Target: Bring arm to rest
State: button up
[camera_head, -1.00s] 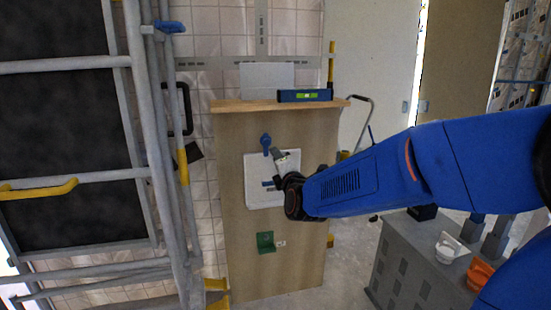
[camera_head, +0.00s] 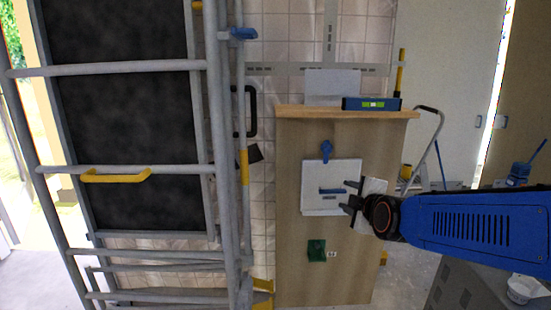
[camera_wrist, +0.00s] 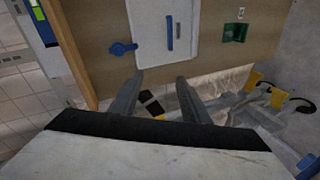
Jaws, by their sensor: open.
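My gripper (camera_head: 350,196) is at the end of my blue arm, in front of the right part of a white panel (camera_head: 312,205) on a wooden board (camera_head: 290,240). In the wrist view my gripper (camera_wrist: 160,84) has its two fingers spread apart with nothing between them. The white panel (camera_wrist: 150,40) with its blue handle (camera_wrist: 170,33) lies beyond the fingertips. A blue knob (camera_head: 325,147) is above the panel in the head view. Whether the fingers touch the panel I cannot tell.
A grey scaffold frame (camera_head: 217,130) with yellow handles stands left of the board. A blue level (camera_head: 370,104) lies on the wooden ledge (camera_head: 290,113). A green piece (camera_head: 316,250) is low on the board. A grey cabinet (camera_head: 465,290) stands at lower right. Some floor (camera_head: 395,280) is clear.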

jog(key=s+d+f+m+g, duration=0.2)
jog(key=s+m, duration=0.3)
jog(key=s, duration=0.5)
jog(key=s+d+f+m+g+h, duration=0.1)
jog(key=s+f+m+g, duration=0.3)
jog(key=s, duration=0.6)
jog(key=s+d+f+m+g, duration=0.3)
jog(key=s+m, duration=0.4)
jog(key=s, duration=0.3)
jog(key=shift+d+f, duration=0.4)
jog(key=shift+f, duration=0.45)
